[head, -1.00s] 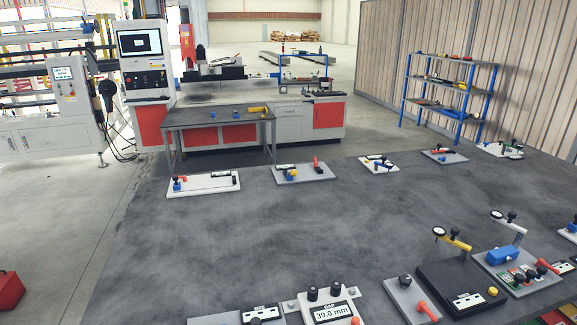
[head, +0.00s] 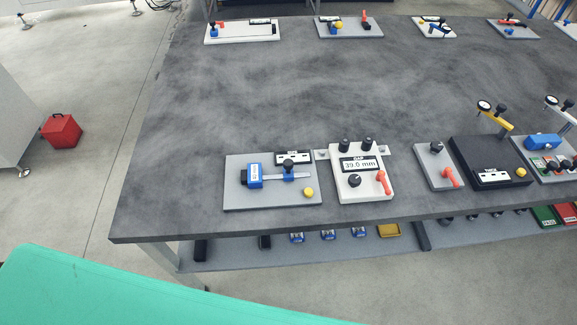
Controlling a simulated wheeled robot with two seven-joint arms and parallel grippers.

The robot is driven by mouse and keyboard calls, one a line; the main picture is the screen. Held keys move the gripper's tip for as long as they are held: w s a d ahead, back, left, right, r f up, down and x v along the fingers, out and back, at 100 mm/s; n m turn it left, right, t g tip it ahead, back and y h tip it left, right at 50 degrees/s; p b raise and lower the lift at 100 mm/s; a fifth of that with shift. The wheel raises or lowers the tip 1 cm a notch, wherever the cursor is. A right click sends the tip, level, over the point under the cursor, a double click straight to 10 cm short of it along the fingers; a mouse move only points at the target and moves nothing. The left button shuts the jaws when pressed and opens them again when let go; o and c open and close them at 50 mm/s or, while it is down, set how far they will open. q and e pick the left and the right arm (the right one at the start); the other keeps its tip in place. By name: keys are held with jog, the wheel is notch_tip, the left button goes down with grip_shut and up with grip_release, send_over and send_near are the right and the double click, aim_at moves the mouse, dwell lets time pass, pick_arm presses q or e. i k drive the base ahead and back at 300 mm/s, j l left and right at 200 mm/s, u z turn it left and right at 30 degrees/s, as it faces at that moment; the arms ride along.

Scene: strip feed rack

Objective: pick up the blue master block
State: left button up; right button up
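Several blue blocks are in view, and I cannot tell which one is the master block. A blue block with a white label (head: 254,175) sits on a grey plate (head: 236,197) at the table's front left, beside a metal bar with a dark knob. Small blue pieces (head: 297,237), (head: 329,234), (head: 358,232) sit on the shelf under the table. Neither of my grippers is in view.
A white gauge box (head: 357,187) reading about 39 mm stands right of the grey plate. A black plate (head: 480,178) with a dial arm stands further right. More fixtures line the far edge. The table's middle (head: 290,90) is clear. A red box (head: 61,131) is on the floor.

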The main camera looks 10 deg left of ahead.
aim_at(254, 169)
jog(key=i+l+u, duration=0.2)
jog(key=l+u, duration=0.6)
jog(key=l, duration=0.2)
jog(key=i+l+u, duration=0.1)
jog(key=l+u, duration=0.3)
jog(key=l, duration=0.15)
